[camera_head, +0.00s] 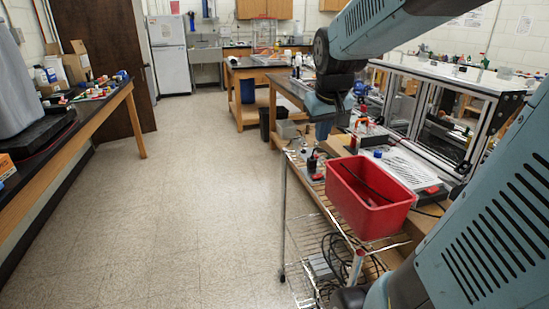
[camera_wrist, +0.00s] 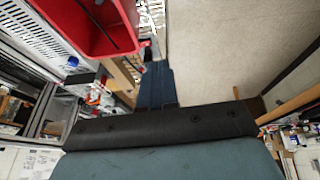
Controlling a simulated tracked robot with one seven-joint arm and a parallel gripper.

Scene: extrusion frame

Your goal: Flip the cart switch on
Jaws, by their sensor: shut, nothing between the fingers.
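The wire cart (camera_head: 283,220) stands at the right in the head view, with a red bin (camera_head: 367,197) on its top. A small dark and red device (camera_head: 315,165) sits at the cart's left edge, left of the bin. I cannot tell whether it is the switch; its lever is too small to make out. My gripper (camera_head: 322,131) points down above the cart, behind the bin and near this device. In the wrist view my gripper (camera_wrist: 156,68) has its fingers together and empty. The red bin (camera_wrist: 88,28) shows at the upper left there.
An extrusion frame (camera_head: 425,95) stands close on the right behind the bin. A blue-capped item (camera_head: 377,153) and a white slotted panel (camera_head: 407,168) lie near the bin. A wooden bench (camera_head: 115,105) runs along the left. The floor between is clear.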

